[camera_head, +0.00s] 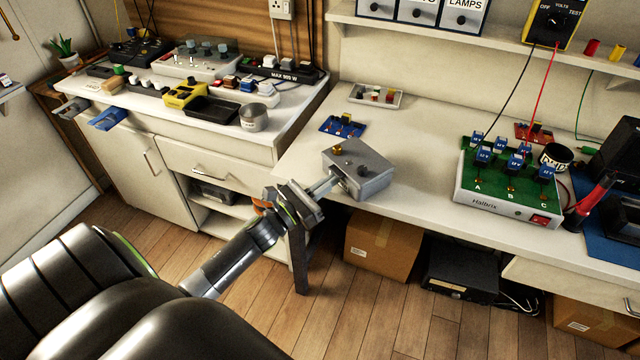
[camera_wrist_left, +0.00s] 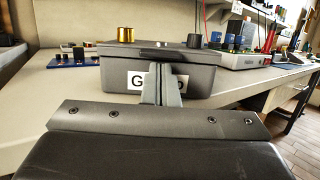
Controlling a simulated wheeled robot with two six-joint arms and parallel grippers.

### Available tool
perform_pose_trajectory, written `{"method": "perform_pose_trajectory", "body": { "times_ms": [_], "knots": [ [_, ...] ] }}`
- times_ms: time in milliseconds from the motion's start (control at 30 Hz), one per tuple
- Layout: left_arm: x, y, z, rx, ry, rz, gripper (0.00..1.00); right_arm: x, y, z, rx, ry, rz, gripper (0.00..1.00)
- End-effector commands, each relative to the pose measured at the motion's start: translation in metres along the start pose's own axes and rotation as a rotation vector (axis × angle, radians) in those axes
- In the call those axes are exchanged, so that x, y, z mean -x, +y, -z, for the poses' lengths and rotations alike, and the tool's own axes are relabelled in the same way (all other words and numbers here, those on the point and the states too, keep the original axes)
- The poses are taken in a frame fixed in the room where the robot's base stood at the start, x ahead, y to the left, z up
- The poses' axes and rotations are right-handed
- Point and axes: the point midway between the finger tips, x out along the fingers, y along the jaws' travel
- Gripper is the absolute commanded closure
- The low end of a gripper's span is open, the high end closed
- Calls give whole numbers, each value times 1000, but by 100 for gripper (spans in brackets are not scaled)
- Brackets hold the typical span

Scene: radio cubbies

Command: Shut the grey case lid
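The grey case (camera_head: 372,181) stands near the front left corner of the right-hand bench. Its lid (camera_head: 352,155) lies over the top and looks level; I cannot tell whether it is fully latched. A brass knob and a dark knob stand on top. In the left wrist view the case (camera_wrist_left: 215,80) shows its front wall with a white label, partly hidden by my fingers. My left gripper (camera_head: 335,180) is at the front of the case, its fingers (camera_wrist_left: 165,82) together with nothing seen between them. I cannot tell whether they touch the wall. My right gripper is out of view.
A green circuit board unit (camera_head: 500,185) stands to the right, with free bench (camera_head: 425,165) between. A cardboard box (camera_head: 383,245) is below the bench.

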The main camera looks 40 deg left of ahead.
Motion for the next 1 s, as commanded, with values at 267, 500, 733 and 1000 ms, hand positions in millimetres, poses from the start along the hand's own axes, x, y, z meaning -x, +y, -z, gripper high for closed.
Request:
{"method": "perform_pose_trajectory", "body": {
  "times_ms": [267,500,733,1000],
  "knots": [
    [0,0,-1,1,0,0,100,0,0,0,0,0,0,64],
    [-10,0,-38,-2,-3,2,100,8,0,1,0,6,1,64],
    [-21,0,-58,2,-1,-1,100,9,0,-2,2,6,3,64],
    [-21,0,-57,2,-1,-1,100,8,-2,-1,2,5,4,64]
  ]
}}
